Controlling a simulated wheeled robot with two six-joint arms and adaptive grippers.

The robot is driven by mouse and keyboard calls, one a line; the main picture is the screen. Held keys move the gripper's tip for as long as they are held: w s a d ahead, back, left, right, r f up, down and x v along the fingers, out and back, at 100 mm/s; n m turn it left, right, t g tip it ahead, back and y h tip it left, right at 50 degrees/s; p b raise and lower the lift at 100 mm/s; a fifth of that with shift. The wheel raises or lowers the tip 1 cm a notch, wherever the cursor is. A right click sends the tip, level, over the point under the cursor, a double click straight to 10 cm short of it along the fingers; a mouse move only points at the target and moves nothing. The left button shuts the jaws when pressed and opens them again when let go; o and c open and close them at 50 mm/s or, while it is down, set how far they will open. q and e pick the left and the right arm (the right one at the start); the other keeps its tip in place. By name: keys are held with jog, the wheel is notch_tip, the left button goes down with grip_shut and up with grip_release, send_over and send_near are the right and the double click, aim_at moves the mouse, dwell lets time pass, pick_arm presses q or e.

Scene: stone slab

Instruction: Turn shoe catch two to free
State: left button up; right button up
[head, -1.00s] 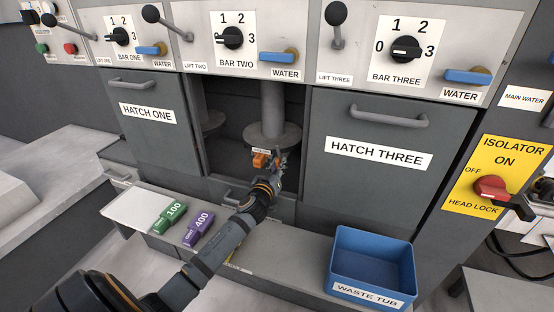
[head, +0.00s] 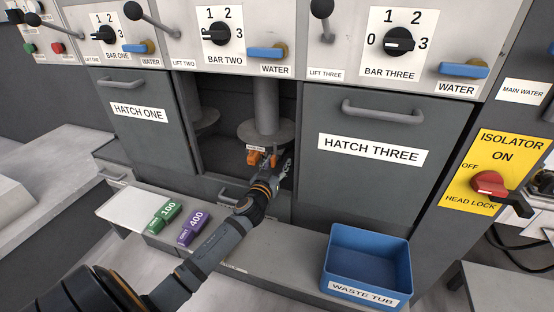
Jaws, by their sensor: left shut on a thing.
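The orange shoe catch two (head: 254,158) sits under the round grey disc (head: 266,132) in the open bay below BAR TWO. A small white label, too small to read, is above it. The left arm reaches in from the lower left. My left gripper (head: 284,164) is at the right end of the catch, shut on it. The fingers are dark and small, so the exact contact is hard to see. My right gripper is not in view.
Closed HATCH ONE (head: 137,140) and HATCH THREE (head: 380,185) flank the open bay. On the ledge below are a green 100 block (head: 164,217), a purple 400 block (head: 193,227) and a blue waste tub (head: 368,262). The isolator knob (head: 490,184) is at right.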

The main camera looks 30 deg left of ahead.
aim_at(272, 164)
pick_arm(q)
jog(key=shift+s+a+f, duration=0.2)
jog(key=shift+s+f, duration=0.45)
jog(key=shift+s, duration=0.05)
jog(key=s, duration=0.1)
jog(key=s+r, duration=0.1)
jog(key=s, duration=0.1)
jog(key=s+b, duration=0.1)
jog(key=s, duration=0.1)
jog(key=shift+s+a+r, duration=0.15)
jog(key=shift+s+a, duration=0.05)
jog(key=shift+a, duration=0.2)
jog(key=shift+d, duration=0.1)
jog(key=shift+w+d, duration=0.25)
jog(key=shift+w, duration=0.1)
jog(key=shift+s+d, duration=0.1)
jog(key=shift+d, duration=0.05)
jog(key=v, duration=1.2)
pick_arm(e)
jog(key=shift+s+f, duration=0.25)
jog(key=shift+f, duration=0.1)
